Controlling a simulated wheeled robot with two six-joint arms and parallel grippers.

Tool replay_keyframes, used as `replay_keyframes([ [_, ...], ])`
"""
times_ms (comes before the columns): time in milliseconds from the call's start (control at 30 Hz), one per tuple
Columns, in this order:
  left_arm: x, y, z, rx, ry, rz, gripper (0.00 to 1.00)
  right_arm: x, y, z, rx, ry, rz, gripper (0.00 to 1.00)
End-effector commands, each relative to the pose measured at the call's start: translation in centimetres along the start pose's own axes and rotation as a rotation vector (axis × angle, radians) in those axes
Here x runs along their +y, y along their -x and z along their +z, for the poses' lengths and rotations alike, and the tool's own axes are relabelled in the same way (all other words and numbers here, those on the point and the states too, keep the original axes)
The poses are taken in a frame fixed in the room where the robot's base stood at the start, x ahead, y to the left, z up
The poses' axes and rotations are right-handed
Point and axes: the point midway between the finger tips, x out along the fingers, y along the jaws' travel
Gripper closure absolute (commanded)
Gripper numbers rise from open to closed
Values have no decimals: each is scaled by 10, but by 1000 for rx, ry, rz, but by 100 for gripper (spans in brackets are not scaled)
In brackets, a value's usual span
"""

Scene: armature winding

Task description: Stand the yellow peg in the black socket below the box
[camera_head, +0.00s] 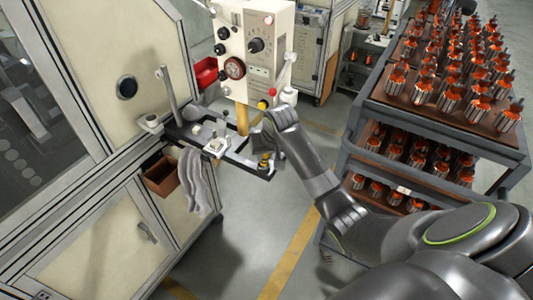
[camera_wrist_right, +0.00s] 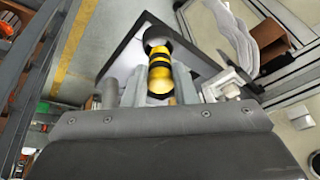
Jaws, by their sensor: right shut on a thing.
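The yellow peg with black bands (camera_wrist_right: 160,72) sits between the two fingers of my right gripper (camera_wrist_right: 160,92) in the right wrist view. My right gripper is shut on it. In the head view the peg (camera_head: 264,161) shows small at the right corner of the black frame below the box (camera_head: 255,50), and my right gripper (camera_head: 262,142) is beside it. A dark round part (camera_wrist_right: 157,38), which looks like the black socket, lies just past the peg's far end. I cannot tell whether the peg's end is inside it. My left gripper is not in view.
The black frame (camera_head: 238,171) juts out from the machine bench. Grey cloths (camera_head: 195,180) and a brown bin (camera_head: 160,176) hang at its left. A cart (camera_head: 350,140) with several orange-and-metal armatures stands at the right. My right arm passes between cart and frame.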

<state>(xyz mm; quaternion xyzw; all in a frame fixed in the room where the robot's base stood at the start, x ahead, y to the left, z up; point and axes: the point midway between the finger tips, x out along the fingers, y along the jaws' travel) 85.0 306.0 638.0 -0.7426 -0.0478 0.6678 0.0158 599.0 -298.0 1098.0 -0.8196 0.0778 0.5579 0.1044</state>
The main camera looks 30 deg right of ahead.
Motion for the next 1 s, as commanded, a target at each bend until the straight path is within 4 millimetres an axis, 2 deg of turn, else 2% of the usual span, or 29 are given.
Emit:
replay_keyframes([
  [700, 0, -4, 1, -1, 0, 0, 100, 2, -17, 7, -1, 0, 1, 94],
  [1000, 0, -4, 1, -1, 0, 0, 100, 2, -18, 7, 0, 0, 0, 94],
])
